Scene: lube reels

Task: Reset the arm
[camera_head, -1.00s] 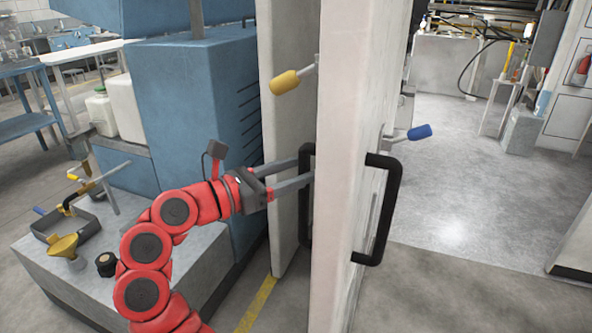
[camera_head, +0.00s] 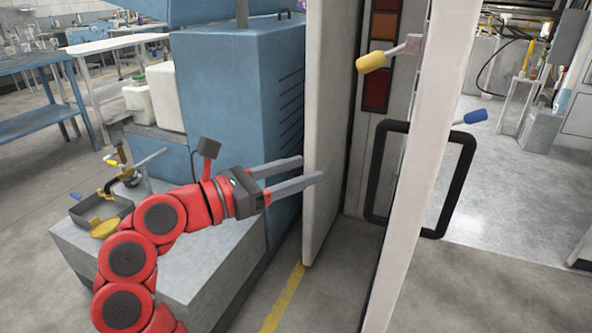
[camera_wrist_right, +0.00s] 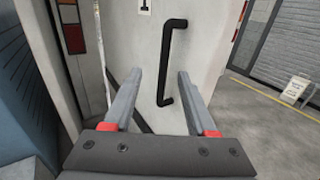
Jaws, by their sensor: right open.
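My right gripper (camera_head: 312,169) is on the red arm, open and empty, with its two grey fingers pointing right. It is beside the near end of a pale door panel (camera_head: 332,140); I cannot tell whether it touches it. A second pale door (camera_head: 425,170) stands almost edge-on to the right, with black handles (camera_head: 379,170) on its sides. In the right wrist view the open fingers (camera_wrist_right: 159,75) point at a door face with a black handle (camera_wrist_right: 167,60). Nothing is between the fingers. My left gripper is not in view.
A blue machine cabinet (camera_head: 235,110) stands behind the arm. A low grey bench (camera_head: 190,260) carries a tray (camera_head: 95,215) and a yellow funnel (camera_head: 105,228). Yellow (camera_head: 371,61) and blue (camera_head: 475,116) lever knobs stick out near the door.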

